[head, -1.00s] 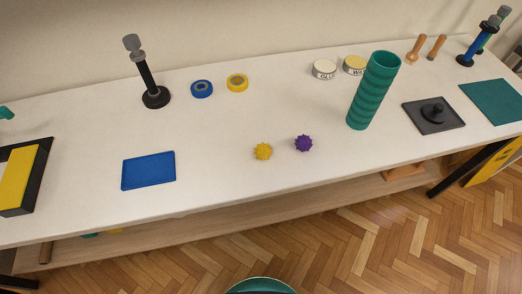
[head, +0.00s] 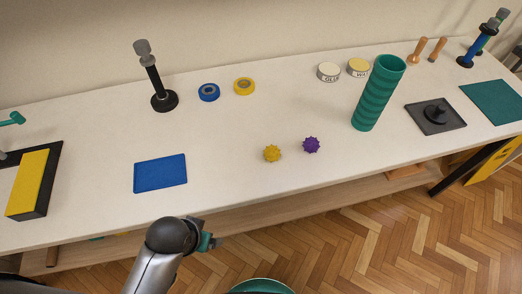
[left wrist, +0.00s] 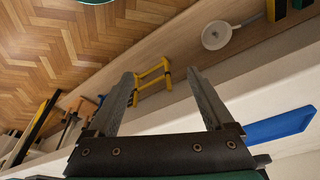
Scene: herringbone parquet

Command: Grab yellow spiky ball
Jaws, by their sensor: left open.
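The yellow spiky ball (head: 272,153) lies on the white tabletop near its front edge in the head view. A purple spiky ball (head: 311,145) lies just right of it. My left arm comes in from the bottom left in the head view, below the table's front edge and left of the ball. In the left wrist view my left gripper (left wrist: 163,78) is open, with nothing between its two fingers. The yellow ball is not seen in the left wrist view. My right gripper is not in view.
A blue mat (head: 160,173) lies left of the balls. A tall green ribbed cylinder (head: 378,95) stands to their right. Blue tape (head: 208,92) and yellow tape (head: 244,86) lie behind. The tabletop around the balls is clear. A lower shelf (head: 330,188) runs under the table.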

